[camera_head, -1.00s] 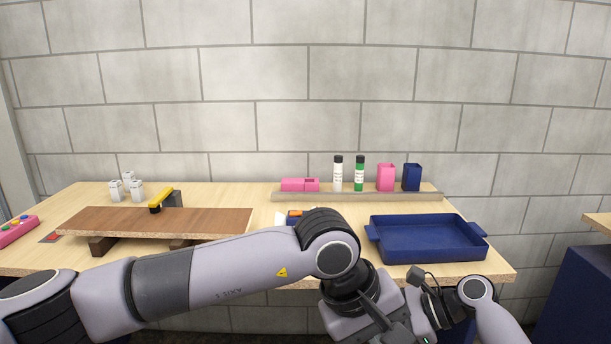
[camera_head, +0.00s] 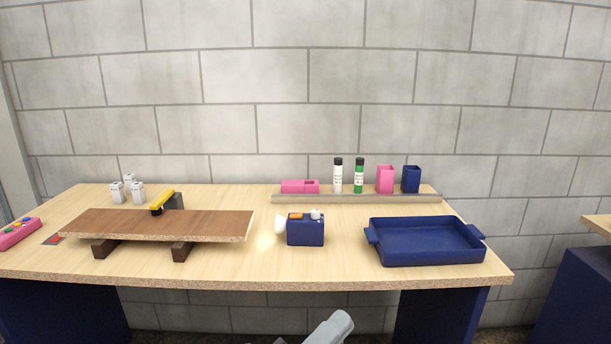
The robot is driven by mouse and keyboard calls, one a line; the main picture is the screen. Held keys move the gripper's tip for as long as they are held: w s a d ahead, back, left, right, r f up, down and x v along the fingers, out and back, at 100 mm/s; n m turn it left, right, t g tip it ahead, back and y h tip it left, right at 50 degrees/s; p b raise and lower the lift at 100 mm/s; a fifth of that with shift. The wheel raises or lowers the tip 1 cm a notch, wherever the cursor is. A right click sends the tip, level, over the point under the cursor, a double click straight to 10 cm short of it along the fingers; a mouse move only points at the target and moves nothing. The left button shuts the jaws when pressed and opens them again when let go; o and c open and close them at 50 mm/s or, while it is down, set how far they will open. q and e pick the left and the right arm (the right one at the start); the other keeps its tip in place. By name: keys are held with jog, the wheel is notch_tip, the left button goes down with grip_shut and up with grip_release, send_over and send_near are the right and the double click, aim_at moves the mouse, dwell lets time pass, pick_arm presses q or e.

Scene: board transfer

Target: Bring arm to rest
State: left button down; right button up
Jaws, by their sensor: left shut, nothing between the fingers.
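My left gripper (camera_head: 335,326) shows only as a pale grey piece at the bottom edge, right of centre, below the front edge of the table. It is shut and holds nothing; most of it is cut off by the frame. It is apart from everything on the table. My right gripper is not in view. The brown board (camera_head: 165,223) lies flat across two dark blocks (camera_head: 105,248) on the left part of the table. The blue tray (camera_head: 430,256) stands empty on the right part.
The wooden table (camera_head: 330,270) has bare room along its front. A navy box lamp (camera_head: 306,233) shines left in the middle. Bottles and cups stand along a grey rail (camera_head: 355,198) at the back. A yellow-handled tool (camera_head: 162,202) is behind the board.

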pick_arm(q)
jog(key=s+a+f+n+t+y, duration=0.2)
jog(key=a+f+n+y, duration=1.1)
jog(key=f+n, duration=0.4)
jog(key=s+a+f+n+g+y, duration=0.3)
jog(key=s+a+f+n+g, duration=0.2)
jog(key=s+a+f+n, duration=0.4)
jog(key=s+a+f, duration=0.2)
jog(key=s+f, duration=0.1)
jog(key=f, duration=0.1)
jog(key=shift+s+p, duration=0.25)
jog(key=shift+p, duration=0.05)
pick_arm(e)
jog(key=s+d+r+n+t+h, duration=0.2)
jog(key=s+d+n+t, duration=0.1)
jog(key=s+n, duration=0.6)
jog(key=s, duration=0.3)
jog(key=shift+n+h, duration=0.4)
